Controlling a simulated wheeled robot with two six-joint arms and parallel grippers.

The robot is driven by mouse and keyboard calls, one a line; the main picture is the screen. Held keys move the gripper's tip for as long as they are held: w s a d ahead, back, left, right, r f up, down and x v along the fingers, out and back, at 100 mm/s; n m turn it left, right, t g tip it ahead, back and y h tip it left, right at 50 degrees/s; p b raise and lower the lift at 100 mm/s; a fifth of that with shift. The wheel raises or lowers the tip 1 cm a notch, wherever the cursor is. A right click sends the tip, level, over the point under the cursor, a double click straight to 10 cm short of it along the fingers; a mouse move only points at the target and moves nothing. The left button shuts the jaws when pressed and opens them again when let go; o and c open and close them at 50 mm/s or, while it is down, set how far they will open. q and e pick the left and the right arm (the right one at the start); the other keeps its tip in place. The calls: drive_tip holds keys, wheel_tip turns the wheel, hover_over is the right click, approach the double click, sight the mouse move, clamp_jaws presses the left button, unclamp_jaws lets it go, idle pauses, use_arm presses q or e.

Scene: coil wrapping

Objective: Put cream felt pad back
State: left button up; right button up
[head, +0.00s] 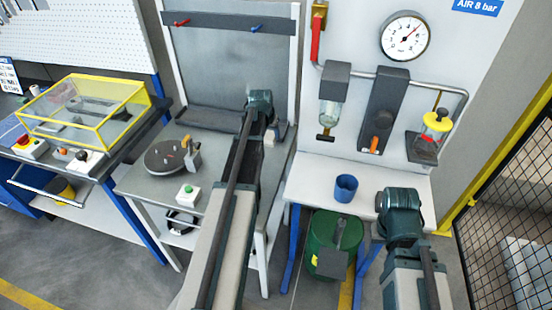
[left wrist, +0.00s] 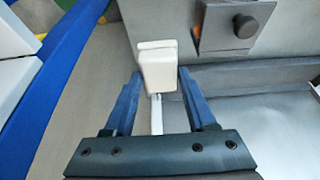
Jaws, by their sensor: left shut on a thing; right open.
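The cream felt pad (left wrist: 157,68) is a small pale block on a thin pale stem in the left wrist view. My left gripper (left wrist: 158,85) has one blue finger on each side of it and is shut on it. In the head view the pad (head: 270,139) shows as a small pale patch just below my left gripper (head: 268,122), at the right back of the grey wrapping bench (head: 222,165). My right gripper (head: 385,214) is open at the right, near the white table's front edge; its fingertips are mostly hidden by its own wrist.
A dark box with a knob (left wrist: 238,28) is ahead and right of the pad. A turntable (head: 165,158) and a green button box (head: 187,194) stand on the bench's left. A blue cup (head: 346,188) stands on the white table (head: 312,183), above a green bin (head: 335,240).

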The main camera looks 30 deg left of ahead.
use_arm(q)
drive_tip(key=shift+w+f, duration=0.2)
drive_tip(key=shift+w, duration=0.1)
drive_tip(key=shift+s+f+b, duration=0.1)
drive_tip(key=shift+f+b, duration=0.15)
drive_tip(key=shift+b, duration=0.05)
wheel_tip(320, 180, down, 6)
drive_tip(key=b, duration=0.5)
drive_tip(key=shift+r+b, duration=0.1)
drive_tip(key=shift+b, duration=0.25)
wheel_tip(320, 180, down, 4)
drive_tip(key=b, duration=0.3)
drive_tip(key=shift+r+b, duration=0.15)
drive_tip(key=shift+b, duration=0.2)
drive_tip(key=o, duration=1.2)
